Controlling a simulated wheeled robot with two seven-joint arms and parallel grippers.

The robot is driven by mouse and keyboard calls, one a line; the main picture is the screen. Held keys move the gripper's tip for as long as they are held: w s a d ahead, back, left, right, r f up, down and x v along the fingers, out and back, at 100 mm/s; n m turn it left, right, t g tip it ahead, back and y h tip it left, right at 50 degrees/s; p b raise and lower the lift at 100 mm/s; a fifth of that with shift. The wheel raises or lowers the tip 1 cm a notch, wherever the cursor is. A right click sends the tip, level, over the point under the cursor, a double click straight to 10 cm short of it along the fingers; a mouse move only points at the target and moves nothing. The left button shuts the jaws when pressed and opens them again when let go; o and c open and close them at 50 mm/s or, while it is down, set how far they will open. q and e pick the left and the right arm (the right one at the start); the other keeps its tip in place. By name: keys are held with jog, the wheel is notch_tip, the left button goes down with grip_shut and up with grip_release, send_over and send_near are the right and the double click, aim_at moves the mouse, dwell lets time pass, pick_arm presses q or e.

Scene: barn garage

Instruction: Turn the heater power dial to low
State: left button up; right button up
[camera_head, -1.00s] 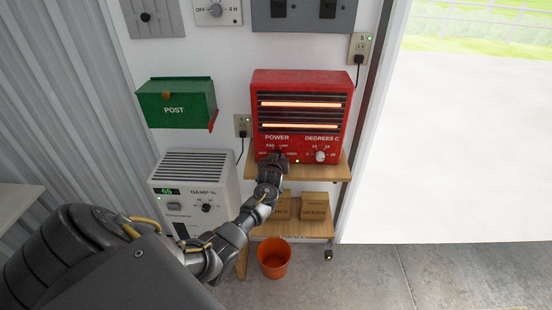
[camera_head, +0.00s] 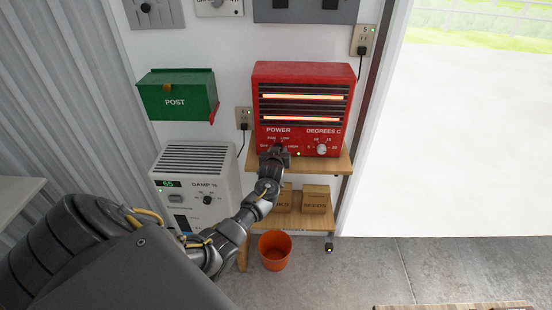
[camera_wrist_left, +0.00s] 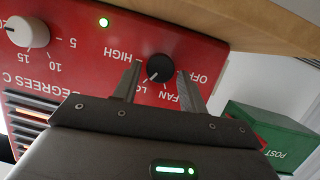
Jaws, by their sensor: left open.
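The red heater (camera_head: 303,71) stands on a small wooden shelf unit, with two bars glowing orange. Its black power dial (camera_wrist_left: 160,67) shows in the left wrist view, upside down, among the labels OFF, FAN, LOW and HIGH. The dial's white pointer line slants down-left in that view, towards the partly hidden LOW label. My left gripper (camera_wrist_left: 160,76) is open, with one finger on each side of the dial; I cannot tell whether they touch it. In the head view my left gripper (camera_head: 273,154) hides the dial.
The white degrees dial (camera_head: 321,149) and a green light sit to the right on the heater. A green post box (camera_head: 176,98) and a white dehumidifier (camera_head: 194,159) are at left. The wooden shelf (camera_head: 335,164) carries boxes below; an orange bucket (camera_head: 274,250) stands on the floor.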

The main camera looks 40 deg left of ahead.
pick_arm(q)
jog(key=b+v, duration=0.1)
jog(key=v, duration=0.8)
jog(key=shift+s+d+b, duration=0.2)
jog(key=shift+s+b, duration=0.05)
jog(key=shift+b, duration=0.15)
